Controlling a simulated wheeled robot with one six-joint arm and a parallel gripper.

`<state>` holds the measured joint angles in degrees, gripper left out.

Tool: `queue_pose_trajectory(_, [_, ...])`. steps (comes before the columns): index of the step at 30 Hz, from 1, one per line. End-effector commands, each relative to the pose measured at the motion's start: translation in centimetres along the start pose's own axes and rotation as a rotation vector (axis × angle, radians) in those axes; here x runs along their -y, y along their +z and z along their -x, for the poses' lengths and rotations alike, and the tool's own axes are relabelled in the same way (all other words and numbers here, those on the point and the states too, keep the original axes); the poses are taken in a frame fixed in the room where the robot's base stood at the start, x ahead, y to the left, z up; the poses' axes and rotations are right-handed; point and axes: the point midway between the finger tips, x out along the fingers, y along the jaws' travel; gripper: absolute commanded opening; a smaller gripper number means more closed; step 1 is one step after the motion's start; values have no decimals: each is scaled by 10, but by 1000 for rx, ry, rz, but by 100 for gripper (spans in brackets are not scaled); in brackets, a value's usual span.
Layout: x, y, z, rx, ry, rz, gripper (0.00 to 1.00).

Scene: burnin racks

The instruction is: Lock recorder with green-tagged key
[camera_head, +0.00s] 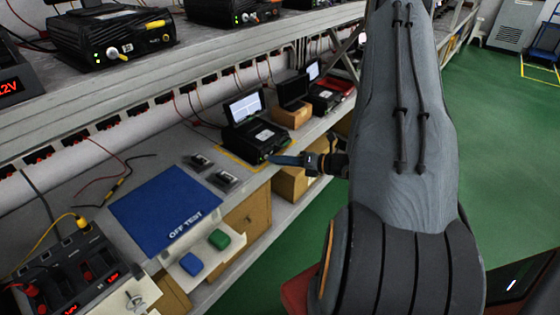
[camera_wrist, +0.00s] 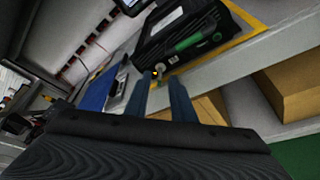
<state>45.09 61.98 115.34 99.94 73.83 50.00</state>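The recorder (camera_head: 258,135), a black case with a raised lit screen, stands inside a yellow outline on the bench. It also shows in the wrist view (camera_wrist: 205,22), with a long green piece (camera_wrist: 187,43) on its near face; I cannot tell whether this is a key tag. A small orange spot (camera_wrist: 155,74) shows near my left fingertip. My gripper (camera_head: 285,160) is at the recorder's front right corner; in the wrist view its two blue fingers (camera_wrist: 165,82) are apart with nothing between them. A green tag-like piece (camera_head: 220,239) lies beside a blue one (camera_head: 192,263) on a white tray.
A blue mat marked OFF TEST (camera_head: 165,205) lies left of the recorder, with two small grey boxes (camera_head: 212,172) between. A power supply panel (camera_head: 75,270) stands at lower left. Cardboard boxes (camera_head: 292,183) sit under the bench.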

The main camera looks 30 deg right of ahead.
Motion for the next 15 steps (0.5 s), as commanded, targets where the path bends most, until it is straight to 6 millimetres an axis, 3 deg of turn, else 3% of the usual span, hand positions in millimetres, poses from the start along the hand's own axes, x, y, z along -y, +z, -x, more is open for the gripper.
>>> queue_pose_trajectory(7, [0, 0, -1, -1, 0, 0, 23])
queue_pose_trajectory(11, [0, 0, -1, -1, 1, 0, 2])
queue_pose_trajectory(15, [0, 0, -1, -1, 0, 0, 0])
